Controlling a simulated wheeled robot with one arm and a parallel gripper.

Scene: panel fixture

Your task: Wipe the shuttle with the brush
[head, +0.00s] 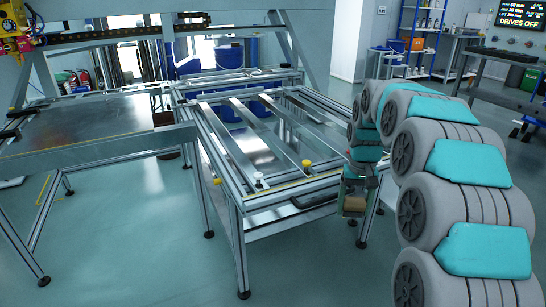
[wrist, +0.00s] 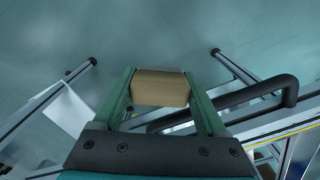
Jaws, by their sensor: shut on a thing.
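My gripper (head: 355,190) hangs at the front right corner of the aluminium frame table (head: 238,192). In the wrist view, my gripper (wrist: 160,100) is shut on a tan block, apparently the brush (wrist: 160,87), held between its two green fingers. The brush also shows in the head view (head: 354,204), below table-top height. Its bristles cannot be made out. The shuttle is not clearly distinguishable; the rail-and-panel assembly (head: 262,128) on the table may be it. A black bar handle (wrist: 240,95) on the table's front side passes close by the fingers.
A flat metal plate table (head: 90,128) stands at left. A gantry beam crosses above the back. The floor in front is clear.

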